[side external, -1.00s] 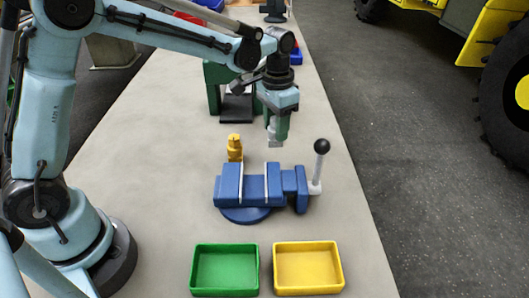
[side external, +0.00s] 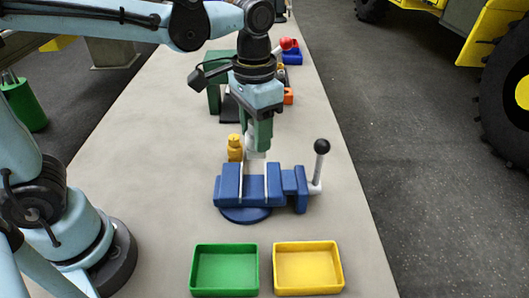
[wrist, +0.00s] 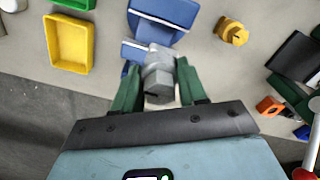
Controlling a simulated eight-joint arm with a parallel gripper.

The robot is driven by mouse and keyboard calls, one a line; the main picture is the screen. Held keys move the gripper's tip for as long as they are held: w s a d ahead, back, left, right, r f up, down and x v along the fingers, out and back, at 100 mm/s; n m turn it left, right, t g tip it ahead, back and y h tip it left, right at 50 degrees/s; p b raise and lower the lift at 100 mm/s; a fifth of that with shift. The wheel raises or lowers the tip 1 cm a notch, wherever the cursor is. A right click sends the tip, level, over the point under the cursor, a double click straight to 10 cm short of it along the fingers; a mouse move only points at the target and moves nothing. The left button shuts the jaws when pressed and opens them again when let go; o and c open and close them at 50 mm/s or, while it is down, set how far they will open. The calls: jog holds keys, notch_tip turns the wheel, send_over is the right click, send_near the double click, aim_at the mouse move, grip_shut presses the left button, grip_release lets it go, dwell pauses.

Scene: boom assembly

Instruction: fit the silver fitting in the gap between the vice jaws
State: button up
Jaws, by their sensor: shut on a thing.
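The blue vice (side external: 246,188) stands on the table with a gap between its two jaws. My gripper (side external: 257,150) points down just above and behind the vice gap. In the wrist view my gripper (wrist: 160,88) is shut on the silver fitting (wrist: 158,72), a grey part held between the green fingers. The fitting overlaps the blue vice (wrist: 165,15) in the wrist view. In the side view the fitting (side external: 255,154) is small and partly covered by the fingers. I cannot tell whether it touches the jaws.
A yellow fitting (side external: 234,148) stands behind the vice's left end. The vice's lever with a black knob (side external: 322,146) rises at the right. A green tray (side external: 225,270) and a yellow tray (side external: 308,268) lie in front. A green stand (side external: 215,92) is behind.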

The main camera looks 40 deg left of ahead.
aim_at(253, 157)
jog(key=shift+s+d+r, duration=0.15)
jog(key=shift+s, duration=0.5)
jog(key=shift+f, duration=2.35)
jog(key=shift+f, duration=1.15)
jog(key=shift+f, duration=0.55)
jog(key=o, duration=1.1)
jog(key=shift+r, duration=3.5)
